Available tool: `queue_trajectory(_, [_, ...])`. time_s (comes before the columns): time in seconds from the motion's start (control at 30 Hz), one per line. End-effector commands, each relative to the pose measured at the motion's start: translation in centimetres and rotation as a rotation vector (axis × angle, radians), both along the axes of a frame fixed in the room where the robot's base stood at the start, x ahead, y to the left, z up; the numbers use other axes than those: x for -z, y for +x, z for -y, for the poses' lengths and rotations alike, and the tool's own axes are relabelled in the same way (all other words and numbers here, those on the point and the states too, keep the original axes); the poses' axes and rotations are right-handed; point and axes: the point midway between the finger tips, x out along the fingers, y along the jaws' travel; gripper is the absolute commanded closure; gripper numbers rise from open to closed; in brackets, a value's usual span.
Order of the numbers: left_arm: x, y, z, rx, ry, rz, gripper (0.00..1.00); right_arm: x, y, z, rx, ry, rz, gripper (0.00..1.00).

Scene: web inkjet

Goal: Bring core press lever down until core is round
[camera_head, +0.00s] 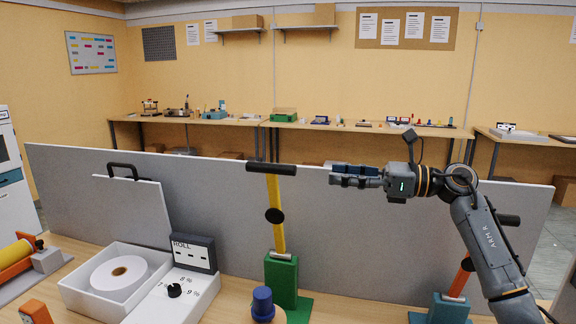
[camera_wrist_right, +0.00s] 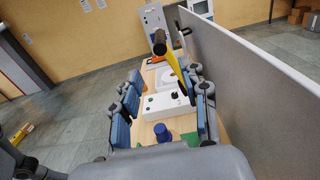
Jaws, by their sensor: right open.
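A yellow lever (camera_head: 276,212) with a black crossbar handle (camera_head: 271,169) stands upright on a green base (camera_head: 281,278). A second lever, orange-red (camera_head: 460,277), stands on a blue base (camera_head: 448,308) at the right, partly hidden by my right arm. I cannot tell by a label which is the core press. A white roll with a brown core (camera_head: 119,272) lies in a white tray (camera_head: 71,293). My right gripper (camera_head: 338,175) is open and empty, right of the black handle and apart from it. In the wrist view the yellow lever (camera_wrist_right: 177,66) shows beyond its fingers. My left gripper is not in view.
A grey panel (camera_head: 350,240) runs behind the levers. A white box with a black knob and a display marked ROLL (camera_head: 193,252) stands left of the green base. A blue knob-like piece (camera_head: 263,304) stands in front. An orange roller device (camera_head: 15,255) is far left.

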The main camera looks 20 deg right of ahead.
Motion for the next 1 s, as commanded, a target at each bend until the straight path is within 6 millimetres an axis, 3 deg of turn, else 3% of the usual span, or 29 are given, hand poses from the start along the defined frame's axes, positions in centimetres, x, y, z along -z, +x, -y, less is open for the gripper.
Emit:
queue_trajectory(0.2, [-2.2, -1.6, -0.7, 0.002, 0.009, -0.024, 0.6, -0.6, 2.5, -4.0, -0.005, 0.004, 0.001, 0.55])
queue_trajectory(0.5, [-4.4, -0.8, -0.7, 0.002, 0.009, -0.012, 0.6, -0.4, 5.7, -8.6, -0.002, 0.003, -0.001, 0.55])
queue_trajectory(0.7, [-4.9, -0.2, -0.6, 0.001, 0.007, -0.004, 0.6, -0.2, 6.7, -9.9, 0.0, 0.002, 0.001, 0.55])
queue_trajectory(1.0, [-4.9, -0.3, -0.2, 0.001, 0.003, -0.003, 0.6, -0.1, 6.8, -10.1, 0.0, 0.001, 0.001, 0.55])
